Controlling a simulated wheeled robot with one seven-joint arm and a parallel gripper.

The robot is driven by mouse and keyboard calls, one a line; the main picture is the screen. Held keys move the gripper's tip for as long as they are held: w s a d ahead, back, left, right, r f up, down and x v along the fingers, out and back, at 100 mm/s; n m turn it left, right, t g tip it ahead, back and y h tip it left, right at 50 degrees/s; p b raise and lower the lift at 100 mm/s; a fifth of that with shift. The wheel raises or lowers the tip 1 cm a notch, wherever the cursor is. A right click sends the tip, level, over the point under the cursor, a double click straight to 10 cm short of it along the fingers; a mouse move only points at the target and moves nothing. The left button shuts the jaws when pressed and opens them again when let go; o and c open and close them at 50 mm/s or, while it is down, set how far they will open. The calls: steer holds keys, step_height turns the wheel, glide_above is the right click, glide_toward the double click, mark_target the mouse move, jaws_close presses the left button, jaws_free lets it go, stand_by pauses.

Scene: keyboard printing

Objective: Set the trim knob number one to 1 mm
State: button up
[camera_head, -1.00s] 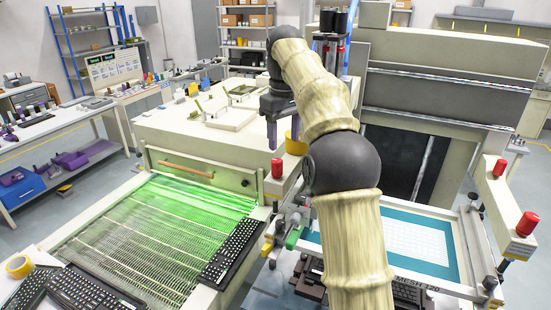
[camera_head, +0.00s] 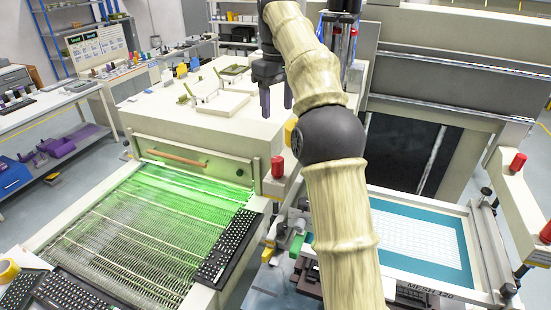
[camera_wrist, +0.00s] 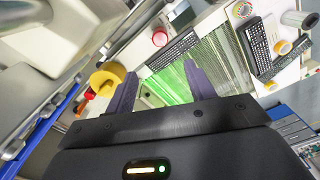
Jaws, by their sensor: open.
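My gripper (camera_head: 277,103) is open and empty, with two dark purple fingers pointing down over the front of the cream machine housing (camera_head: 180,120). In the wrist view my gripper (camera_wrist: 160,72) has its fingers spread, with nothing between them. No knob can be read as trim knob number one, and no 1 mm scale is legible. A red cylindrical part (camera_head: 277,168) stands at the housing's right front corner. Small green (camera_head: 297,245) and yellow (camera_head: 268,254) parts sit beside the blue-green print screen (camera_head: 385,262). My arm hides part of that area.
A green-lit conveyor bed (camera_head: 130,240) lies in front of the housing, with a black keyboard (camera_head: 230,245) along its right edge. More keyboards (camera_head: 85,290) lie at the lower left. Two more red parts (camera_head: 517,163) stand on the right frame. A yellow round part (camera_wrist: 106,78) is near the left finger.

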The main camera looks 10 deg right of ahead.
mark_target(277, 158)
step_height(277, 158, down, 17)
steer(key=shift+s+f+b, duration=0.15)
steer(key=shift+f+b, duration=0.05)
steer(key=shift+b, duration=0.35)
stand_by(0.7)
steer(key=c, duration=1)
